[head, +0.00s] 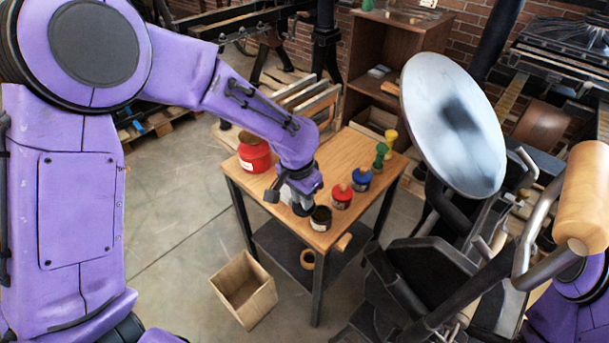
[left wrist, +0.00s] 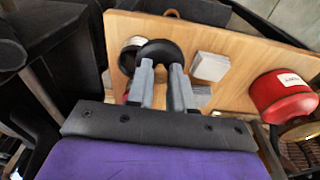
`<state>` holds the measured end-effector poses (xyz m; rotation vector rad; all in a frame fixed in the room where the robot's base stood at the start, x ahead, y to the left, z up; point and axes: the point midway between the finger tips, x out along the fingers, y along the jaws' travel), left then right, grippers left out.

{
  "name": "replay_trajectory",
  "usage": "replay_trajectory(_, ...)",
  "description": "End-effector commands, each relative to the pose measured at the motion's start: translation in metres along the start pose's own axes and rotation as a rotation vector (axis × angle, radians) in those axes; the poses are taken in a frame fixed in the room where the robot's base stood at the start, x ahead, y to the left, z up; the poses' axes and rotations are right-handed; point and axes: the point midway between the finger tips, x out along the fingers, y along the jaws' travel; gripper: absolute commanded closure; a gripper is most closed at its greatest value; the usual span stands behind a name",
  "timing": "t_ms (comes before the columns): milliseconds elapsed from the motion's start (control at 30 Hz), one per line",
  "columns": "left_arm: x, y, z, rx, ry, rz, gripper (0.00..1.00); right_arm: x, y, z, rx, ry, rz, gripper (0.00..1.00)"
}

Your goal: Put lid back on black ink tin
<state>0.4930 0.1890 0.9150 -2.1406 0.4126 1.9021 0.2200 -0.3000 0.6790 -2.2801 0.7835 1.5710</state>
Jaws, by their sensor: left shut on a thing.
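My left gripper (head: 297,202) is over the front part of the wooden table, beside the black ink tin (head: 321,218). In the left wrist view its two fingers (left wrist: 163,85) are shut on the black round lid (left wrist: 160,50). The lid also shows as a dark shape below the gripper in the head view (head: 303,209). The black tin's top looks dark and uncovered. In the left wrist view the tin (left wrist: 128,56) is just left of the lid and partly hidden by it. Whether lid and tin touch is unclear. My right gripper is not in view.
A red tin (head: 342,196) and a blue tin (head: 361,180) stand in a row behind the black tin. A larger red can (head: 254,154) is at the table's left. White cards (left wrist: 210,66) lie near the gripper. A press with a round disc (head: 453,120) stands at right.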

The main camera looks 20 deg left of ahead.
Motion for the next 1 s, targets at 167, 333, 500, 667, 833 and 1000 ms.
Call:
replay_trajectory(167, -0.029, 0.010, -0.020, 0.634, -0.003, 0.083, 1.00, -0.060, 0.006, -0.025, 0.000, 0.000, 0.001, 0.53)
replay_trajectory(333, -0.037, 0.018, -0.033, 1.240, -0.005, 0.153, 1.00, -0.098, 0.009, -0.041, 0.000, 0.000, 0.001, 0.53)
replay_trajectory(500, -0.036, 0.024, -0.038, 1.637, -0.005, 0.198, 1.00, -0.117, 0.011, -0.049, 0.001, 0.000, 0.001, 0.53)
replay_trajectory(667, -0.031, 0.026, -0.039, 1.763, -0.005, 0.210, 1.00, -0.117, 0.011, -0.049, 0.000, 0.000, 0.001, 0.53)
replay_trajectory(833, -0.019, 0.025, -0.037, 1.767, -0.004, 0.210, 1.00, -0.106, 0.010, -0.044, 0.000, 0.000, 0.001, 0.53)
replay_trajectory(1000, 0.000, 0.025, -0.035, 1.765, -0.005, 0.208, 1.00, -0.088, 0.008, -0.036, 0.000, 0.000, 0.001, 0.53)
